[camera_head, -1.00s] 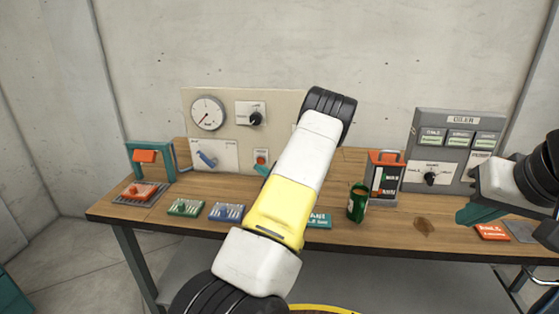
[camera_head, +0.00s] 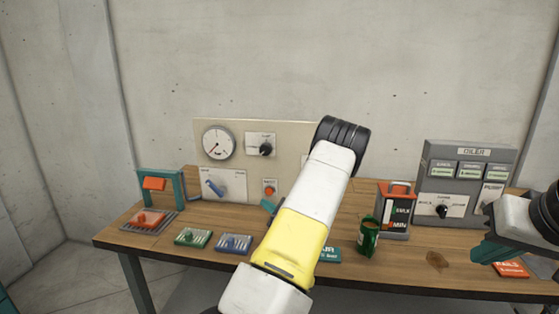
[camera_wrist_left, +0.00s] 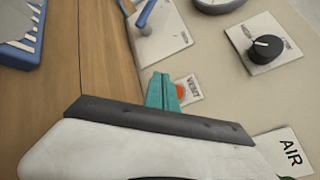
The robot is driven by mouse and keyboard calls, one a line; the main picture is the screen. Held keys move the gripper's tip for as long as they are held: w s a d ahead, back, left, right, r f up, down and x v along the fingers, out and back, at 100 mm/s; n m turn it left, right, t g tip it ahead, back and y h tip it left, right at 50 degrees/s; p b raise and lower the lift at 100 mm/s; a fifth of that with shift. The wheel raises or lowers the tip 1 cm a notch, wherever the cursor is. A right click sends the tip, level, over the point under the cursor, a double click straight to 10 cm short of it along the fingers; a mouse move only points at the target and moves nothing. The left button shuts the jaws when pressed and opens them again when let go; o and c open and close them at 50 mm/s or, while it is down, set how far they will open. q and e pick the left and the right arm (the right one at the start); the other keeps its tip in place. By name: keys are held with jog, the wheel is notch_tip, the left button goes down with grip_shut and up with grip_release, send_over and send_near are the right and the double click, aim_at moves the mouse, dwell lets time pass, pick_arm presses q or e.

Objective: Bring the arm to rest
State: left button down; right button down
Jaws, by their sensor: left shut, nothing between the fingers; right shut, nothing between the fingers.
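My left arm crosses the middle of the head view in front of the bench. Its gripper is mostly hidden behind the arm there, with a teal tip (camera_head: 268,205) showing beside the red vent button (camera_head: 269,191). In the left wrist view the teal fingers of my left gripper (camera_wrist_left: 162,90) are together and empty, in front of the panel near the vent button (camera_wrist_left: 180,92). I cannot tell whether they touch it. My right gripper (camera_head: 482,252) is at the right edge of the head view, shut and empty, above the bench near the oiler box (camera_head: 465,178).
The beige panel (camera_head: 290,140) carries a gauge (camera_head: 218,143), a black knob (camera_head: 265,149) and a blue lever (camera_head: 214,188). Green (camera_head: 193,238) and blue (camera_head: 234,243) racks lie on the wooden bench (camera_head: 120,238). A green can (camera_head: 368,238) and a dark red-topped box (camera_head: 395,212) stand right of my left arm.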

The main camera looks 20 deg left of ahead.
pick_arm(q)
jog(key=s+d+r+n+g+h, duration=0.1)
jog(key=s+r+n+g+h, duration=0.1)
jog(key=s+r+n+g, duration=0.5)
jog(key=s+d+r+n+g+h, duration=0.1)
jog(key=s+r+n+h, duration=0.2)
jog(key=s, duration=0.7)
jog(key=s+d+r+n+t+h, duration=0.1)
jog(key=s+d+r+h, duration=0.3)
jog(key=d, duration=0.4)
jog(key=s+d+r+n+t+h, duration=0.1)
jog(key=s+d+r+t+h, duration=0.1)
jog(key=s+d+r+h, duration=0.2)
jog(key=s+d+r+n+t+h, duration=0.1)
jog(key=s+d+r+h, duration=0.3)
jog(key=s+d, duration=0.4)
jog(key=d+r+t, duration=0.1)
jog(key=d, duration=0.3)
jog(key=shift+s+r+n, duration=0.3)
jog(key=shift+s+n, duration=0.05)
jog(key=shift+n, duration=0.05)
